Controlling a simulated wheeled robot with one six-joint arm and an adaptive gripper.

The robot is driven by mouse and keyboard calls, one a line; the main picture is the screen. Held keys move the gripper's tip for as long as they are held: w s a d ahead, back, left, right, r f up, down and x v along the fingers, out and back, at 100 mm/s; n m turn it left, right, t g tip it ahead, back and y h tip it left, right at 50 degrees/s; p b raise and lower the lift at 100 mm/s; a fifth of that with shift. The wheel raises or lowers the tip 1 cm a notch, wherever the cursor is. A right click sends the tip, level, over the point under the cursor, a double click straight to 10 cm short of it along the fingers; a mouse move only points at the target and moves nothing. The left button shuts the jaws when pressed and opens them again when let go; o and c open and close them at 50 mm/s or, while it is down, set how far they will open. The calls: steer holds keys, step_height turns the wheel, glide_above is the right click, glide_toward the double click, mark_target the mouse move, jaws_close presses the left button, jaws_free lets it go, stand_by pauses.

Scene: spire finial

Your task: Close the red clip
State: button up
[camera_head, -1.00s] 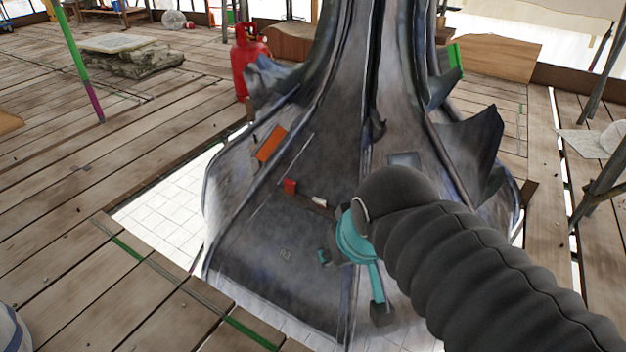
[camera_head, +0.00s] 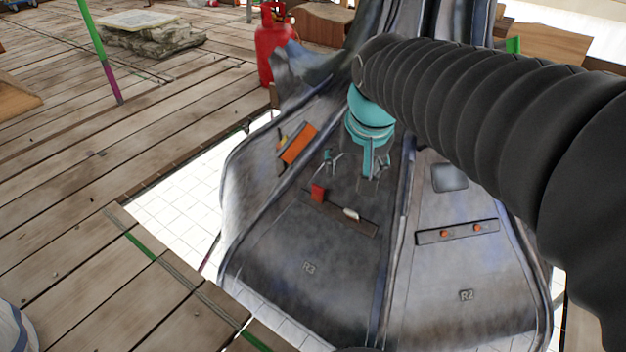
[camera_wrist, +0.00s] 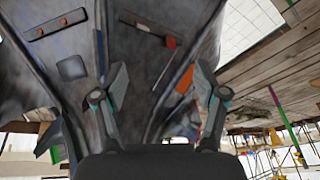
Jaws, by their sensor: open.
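The red clip (camera_head: 318,192) is a small red block at the left end of a dark bar (camera_head: 366,227) on the grey metal panel marked R3. A small white piece (camera_head: 351,214) sits farther right on that bar. Whether the red clip stands open or closed is too small to tell. In the wrist view the red clip (camera_wrist: 171,43) is near the top, beyond the fingertips. My gripper (camera_head: 352,168) is open and empty, just above the bar in the head picture and apart from the clip. Its two spread fingers (camera_wrist: 160,78) also show in the wrist view.
An orange plate (camera_head: 298,143) is on the panel's left side. A bar with two orange studs (camera_head: 458,232) is on the R2 panel to the right. A raised seam divides the panels. A red gas cylinder (camera_head: 272,45) stands behind. Plank floor (camera_head: 80,210) surrounds an opening.

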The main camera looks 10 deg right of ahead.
steer(key=w+f+m, duration=0.1)
steer(key=w+f, duration=0.1)
steer(key=w, duration=0.6)
steer(key=m+g+b, duration=0.4)
steer(key=m, duration=0.1)
glide_above(318, 187)
step_height(318, 187, down, 20)
step_height(318, 187, down, 14)
steer(key=shift+r+b, duration=0.25)
steer(key=shift+b, duration=0.7)
steer(key=shift+d, duration=0.1)
steer(key=c, duration=1.1)
